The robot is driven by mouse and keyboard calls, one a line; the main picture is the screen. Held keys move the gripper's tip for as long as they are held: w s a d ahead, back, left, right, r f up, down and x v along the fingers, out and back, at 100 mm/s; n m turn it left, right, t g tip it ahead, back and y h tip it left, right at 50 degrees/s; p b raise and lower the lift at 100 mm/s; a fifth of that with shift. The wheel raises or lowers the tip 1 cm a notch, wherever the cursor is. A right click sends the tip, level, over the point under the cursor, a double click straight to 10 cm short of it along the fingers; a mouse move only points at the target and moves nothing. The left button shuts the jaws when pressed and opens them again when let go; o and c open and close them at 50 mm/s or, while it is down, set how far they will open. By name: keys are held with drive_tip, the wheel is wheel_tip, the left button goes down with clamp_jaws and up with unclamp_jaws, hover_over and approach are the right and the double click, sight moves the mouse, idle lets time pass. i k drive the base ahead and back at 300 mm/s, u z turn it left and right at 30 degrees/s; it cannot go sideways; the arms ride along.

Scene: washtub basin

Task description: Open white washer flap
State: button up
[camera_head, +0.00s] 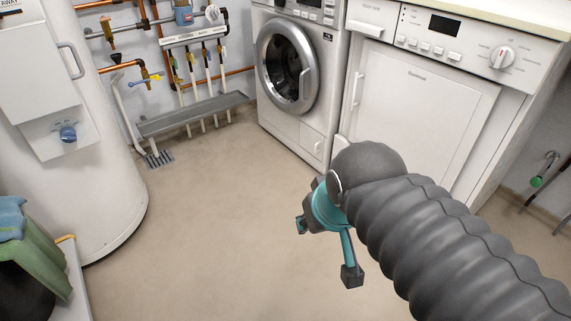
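The white washer (272,100) stands at the back centre, with a round glass door that looks shut. A small rectangular white flap (313,142) is at the lower right of its front and looks flush with the panel. My gripper (327,250) is teal with dark fingertips. It is in front of and below the flap in the picture, apart from the washer, over the floor. Its fingers look spread, with nothing seen between them. My dark ribbed arm enters from the lower right and hides part of the gripper.
A white dryer-like appliance (420,95) stands right of the washer under a counter. A white cylindrical tank (70,150) is at left. Pipes and a grey trough (195,112) line the back wall. The middle floor (215,220) is clear.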

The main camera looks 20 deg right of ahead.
sight(310, 140)
drive_tip(key=u, duration=0.3)
drive_tip(key=k, duration=0.6)
drive_tip(key=z, duration=0.7)
drive_tip(key=i, duration=1.35)
drive_tip(key=u, duration=0.6)
drive_tip(key=i, duration=0.3)
drive_tip(key=u, duration=0.35)
